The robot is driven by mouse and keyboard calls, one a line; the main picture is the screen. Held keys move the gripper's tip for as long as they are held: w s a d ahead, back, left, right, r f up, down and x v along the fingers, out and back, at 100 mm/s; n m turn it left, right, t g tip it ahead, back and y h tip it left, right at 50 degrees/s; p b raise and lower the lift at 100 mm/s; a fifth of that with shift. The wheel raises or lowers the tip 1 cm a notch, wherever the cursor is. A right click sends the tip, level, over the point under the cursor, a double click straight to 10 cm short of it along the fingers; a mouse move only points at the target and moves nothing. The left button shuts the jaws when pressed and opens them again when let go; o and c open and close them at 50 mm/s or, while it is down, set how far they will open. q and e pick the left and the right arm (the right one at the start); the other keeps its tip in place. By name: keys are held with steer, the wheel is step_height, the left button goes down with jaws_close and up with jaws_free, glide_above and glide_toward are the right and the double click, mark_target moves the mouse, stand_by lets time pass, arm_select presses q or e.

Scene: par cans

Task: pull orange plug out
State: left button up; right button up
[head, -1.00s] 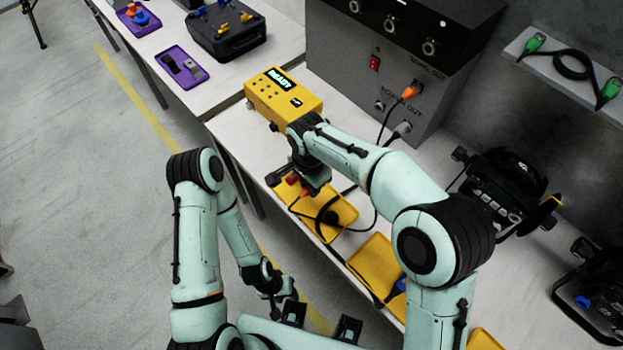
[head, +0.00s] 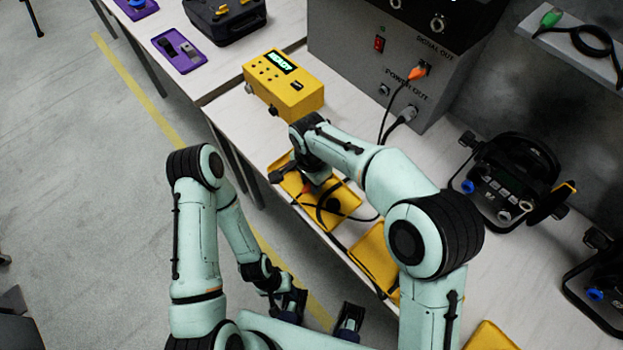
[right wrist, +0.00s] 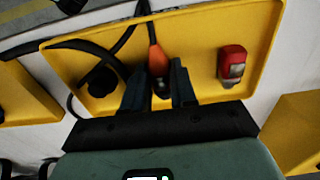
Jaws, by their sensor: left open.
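An orange plug (right wrist: 158,62) on a black cable stands over the yellow tray (right wrist: 214,28) in the right wrist view. The two fingers of my right gripper (right wrist: 160,80) are on either side of it; whether they touch it is unclear. In the head view, my right gripper (head: 300,178) is over the tray and its fingers are mostly hidden. Another orange plug (head: 417,71) sits in the grey panel (head: 440,58), its black cable hanging down. My left gripper (head: 320,312) is open and empty, low at the front, away from both plugs.
A yellow box (head: 284,84) with a READY display stands left of the panel. The yellow tray also holds a red switch (right wrist: 232,62) and a black knob (right wrist: 102,82). Lamps (head: 505,175) stand on the right.

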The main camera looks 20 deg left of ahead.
steer(key=o, duration=0.4)
step_height(320, 180, up, 13)
steer(key=shift+s+a+r+p, duration=0.1)
steer(key=shift+r+p, duration=0.1)
steer(key=shift+p, duration=0.55)
